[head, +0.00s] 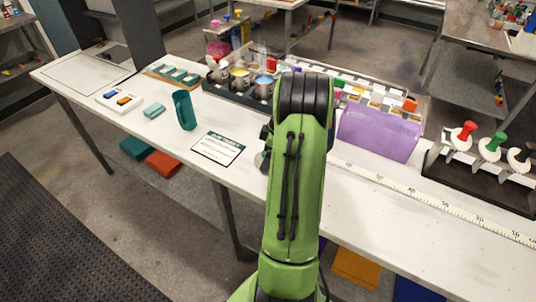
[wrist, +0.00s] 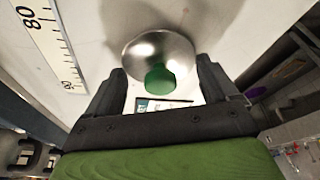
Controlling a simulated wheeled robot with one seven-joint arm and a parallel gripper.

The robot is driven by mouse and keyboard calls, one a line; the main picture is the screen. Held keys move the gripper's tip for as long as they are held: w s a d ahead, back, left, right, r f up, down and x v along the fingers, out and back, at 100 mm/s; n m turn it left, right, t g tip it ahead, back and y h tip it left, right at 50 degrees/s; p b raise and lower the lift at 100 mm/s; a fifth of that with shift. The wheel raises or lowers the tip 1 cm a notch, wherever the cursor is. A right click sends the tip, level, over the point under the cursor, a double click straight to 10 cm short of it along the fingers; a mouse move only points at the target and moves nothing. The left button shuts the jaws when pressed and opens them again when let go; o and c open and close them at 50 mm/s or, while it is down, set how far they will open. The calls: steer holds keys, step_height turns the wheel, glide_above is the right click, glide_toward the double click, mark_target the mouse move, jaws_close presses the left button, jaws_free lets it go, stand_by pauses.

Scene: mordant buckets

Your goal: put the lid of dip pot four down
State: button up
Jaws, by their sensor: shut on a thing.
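My gripper (wrist: 160,76) is shut on the green knob (wrist: 158,80) of a round, shiny silver lid (wrist: 150,48), in the wrist view. The white table surface and a soft shadow show behind the lid; I cannot tell the gap between lid and table. In the head view a grey sliver of the lid (head: 260,160) shows left of my arm, right of the printed card. My arm hides most of the gripper there. Open pots with coloured contents, including a yellow one (head: 240,77) and a blue one (head: 263,86), stand in a dark rack; my arm hides what lies further right.
The white table (head: 205,115) has free room around the printed card (head: 218,148). A teal upright holder (head: 184,110) stands left. A purple block (head: 378,133) and a measuring tape (head: 430,200) lie right of my arm. Red and green knobbed things (head: 490,146) stand in a dark tray.

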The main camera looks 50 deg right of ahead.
steer(key=o, duration=0.8)
steer(key=shift+f, duration=0.1)
steer(key=p+v, duration=0.3)
steer(key=v, duration=0.9)
steer(key=w+a+r, duration=0.5)
steer(key=a+r, duration=0.2)
steer(key=a, duration=0.3)
steer(key=s+a+r+m+h, duration=0.15)
steer(key=a+r, duration=0.25)
steer(key=a, duration=1)
steer(key=s+a+m+t, duration=0.2)
steer(key=s+a+m, duration=0.2)
steer(key=s+a, duration=0.8)
steer(key=shift+s+a+f+t, duration=0.2)
steer(key=shift+s+f+t, duration=0.1)
steer(key=shift+s+f, duration=0.1)
